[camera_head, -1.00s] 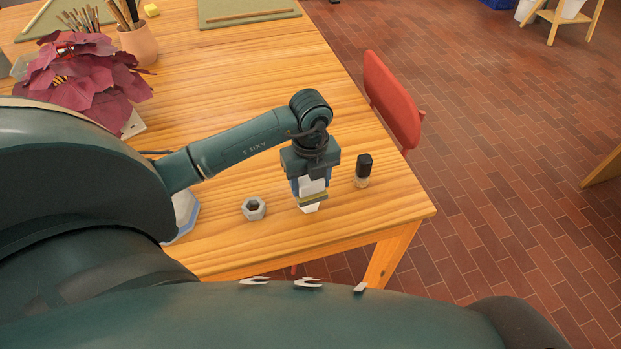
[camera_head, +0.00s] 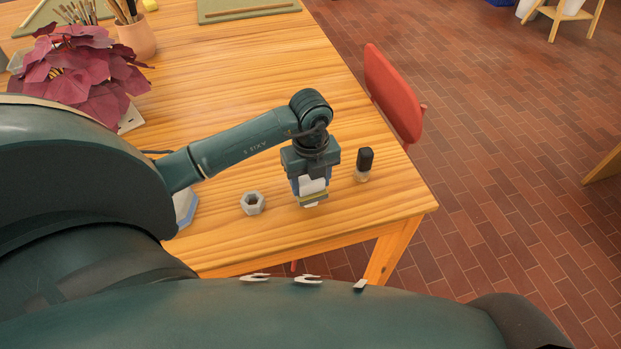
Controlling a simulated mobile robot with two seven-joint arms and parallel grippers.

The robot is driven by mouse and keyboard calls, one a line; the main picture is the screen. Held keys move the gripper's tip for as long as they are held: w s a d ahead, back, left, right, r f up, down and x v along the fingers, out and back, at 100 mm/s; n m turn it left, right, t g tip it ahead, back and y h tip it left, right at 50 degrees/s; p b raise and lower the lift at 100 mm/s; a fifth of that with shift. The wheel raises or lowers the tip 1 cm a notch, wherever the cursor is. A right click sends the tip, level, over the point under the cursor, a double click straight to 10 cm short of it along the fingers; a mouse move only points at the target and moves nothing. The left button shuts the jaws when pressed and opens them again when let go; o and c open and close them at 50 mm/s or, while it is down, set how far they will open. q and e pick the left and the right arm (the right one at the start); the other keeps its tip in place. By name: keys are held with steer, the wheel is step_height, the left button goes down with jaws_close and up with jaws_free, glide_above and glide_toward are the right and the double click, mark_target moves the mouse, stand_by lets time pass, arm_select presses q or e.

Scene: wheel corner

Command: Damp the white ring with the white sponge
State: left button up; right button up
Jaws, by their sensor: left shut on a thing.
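A pale grey-white six-sided ring (camera_head: 252,203) with a round hole lies flat on the wooden table near its front edge. My left gripper (camera_head: 311,192) points down just right of the ring, apart from it. It is shut on a white block (camera_head: 312,185), which looks like the sponge; the fingers hide part of it. An olive-yellow strip crosses below the block, with a small white tip under it. I cannot tell whether that tip touches the table. My right gripper is not in view.
A small black-capped bottle (camera_head: 364,165) stands close right of my left gripper. A blue-and-white object (camera_head: 185,209) is partly hidden by my arm. A red-leaved plant (camera_head: 85,75) and a brush pot (camera_head: 136,36) stand farther back. A red chair (camera_head: 392,95) is beside the table.

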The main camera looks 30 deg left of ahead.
arm_select(q)
steer(key=shift+f, duration=0.4)
steer(key=shift+w, duration=0.1)
